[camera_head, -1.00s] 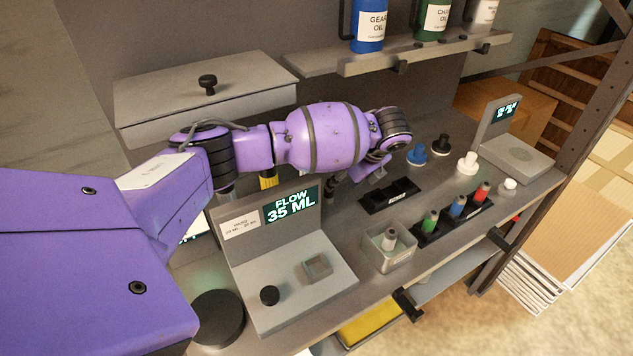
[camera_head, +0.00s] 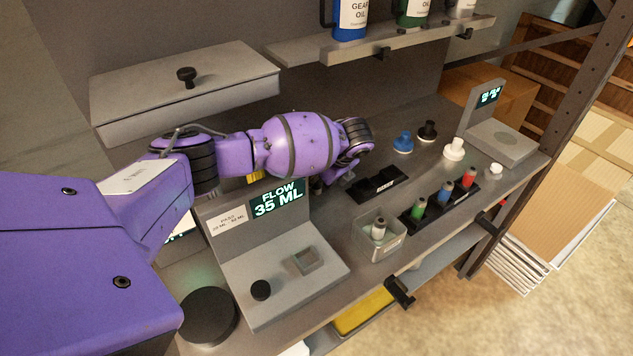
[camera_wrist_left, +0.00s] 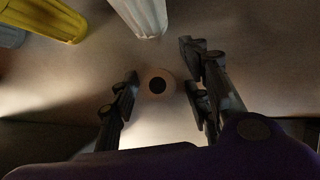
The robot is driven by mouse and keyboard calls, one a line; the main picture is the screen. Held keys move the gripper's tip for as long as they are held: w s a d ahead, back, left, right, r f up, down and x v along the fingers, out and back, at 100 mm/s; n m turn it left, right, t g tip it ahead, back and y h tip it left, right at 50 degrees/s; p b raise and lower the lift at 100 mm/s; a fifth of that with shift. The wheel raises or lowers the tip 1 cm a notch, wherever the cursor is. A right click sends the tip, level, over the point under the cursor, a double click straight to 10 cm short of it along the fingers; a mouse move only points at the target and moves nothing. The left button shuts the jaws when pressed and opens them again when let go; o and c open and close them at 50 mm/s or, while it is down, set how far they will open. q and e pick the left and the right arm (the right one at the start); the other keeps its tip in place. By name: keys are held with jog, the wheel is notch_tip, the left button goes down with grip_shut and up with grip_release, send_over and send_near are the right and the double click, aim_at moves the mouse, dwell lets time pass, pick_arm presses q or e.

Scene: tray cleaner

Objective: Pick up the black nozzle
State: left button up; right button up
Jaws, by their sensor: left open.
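The black nozzle (camera_head: 428,131) stands on the bench at the back right in the head view, beside a blue nozzle (camera_head: 403,142) and a white nozzle (camera_head: 454,150). My left gripper (camera_head: 345,178) is left of these nozzles, apart from the black one; my own arm largely hides it. In the left wrist view my left gripper (camera_wrist_left: 163,92) is open, its fingers spread. My right gripper is in no view.
A black slotted holder (camera_head: 378,187) lies just right of my left gripper. A clear box (camera_head: 380,249) and a rack of coloured bottles (camera_head: 443,204) stand near the front edge. The flow display unit (camera_head: 281,275) is in front of my arm. An oil shelf (camera_head: 400,42) hangs above.

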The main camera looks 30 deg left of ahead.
pick_arm(q)
grip_shut()
jog(key=shift+r, duration=0.15)
